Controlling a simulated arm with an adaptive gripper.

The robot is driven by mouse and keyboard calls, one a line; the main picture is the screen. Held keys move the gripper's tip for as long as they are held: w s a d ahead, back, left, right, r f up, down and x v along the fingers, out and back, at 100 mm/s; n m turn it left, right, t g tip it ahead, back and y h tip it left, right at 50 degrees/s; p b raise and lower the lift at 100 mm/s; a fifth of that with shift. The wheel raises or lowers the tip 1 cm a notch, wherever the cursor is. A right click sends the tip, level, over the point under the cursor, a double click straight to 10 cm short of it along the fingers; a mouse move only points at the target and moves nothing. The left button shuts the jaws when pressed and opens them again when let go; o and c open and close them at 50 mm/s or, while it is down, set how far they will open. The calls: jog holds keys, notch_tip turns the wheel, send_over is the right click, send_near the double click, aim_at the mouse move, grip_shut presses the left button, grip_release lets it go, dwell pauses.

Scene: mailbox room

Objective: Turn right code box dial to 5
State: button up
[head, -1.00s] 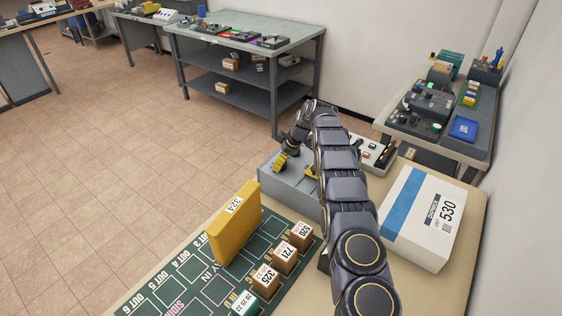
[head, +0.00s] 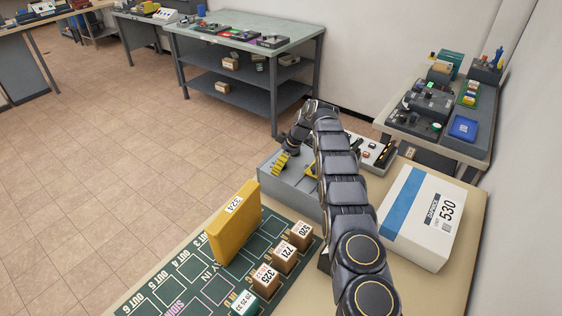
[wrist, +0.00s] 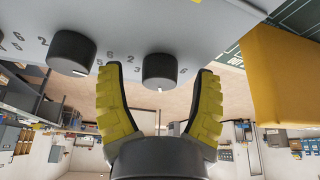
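The grey code box (head: 285,187) stands on the near table in the head view, partly hidden by my arm. The other dial (wrist: 72,52) is further left. My gripper (wrist: 159,72) is open, its yellow fingers on either side of the middle dial, with visible gaps. Its yellow fingers also show at the box in the head view (head: 281,162).
A yellow block marked 324 (head: 235,222) stands on the green mat (head: 185,262), close to the box; it fills the right of the wrist view. Small numbered boxes (head: 283,257) line the mat. A white carton marked 530 (head: 425,222) stands right of my arm.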

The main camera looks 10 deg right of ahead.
jog(key=v, duration=1.2)
jog(key=a+f+m+h, duration=0.1)
jog(key=m, duration=0.3)
jog(key=a+f+m+t+h, duration=0.1)
jog(key=a+m+h, duration=0.1)
jog(key=m, duration=0.3)
jog(key=a+f+m+t+h, duration=0.1)
jog(key=m, duration=0.3)
jog(key=shift+s+a+f+m+h, duration=0.25)
jog(key=shift+s+f+m+h, duration=0.05)
jog(key=shift+f, duration=0.1)
jog(key=shift+x, duration=3.9)
jog(key=shift+w, duration=0.15)
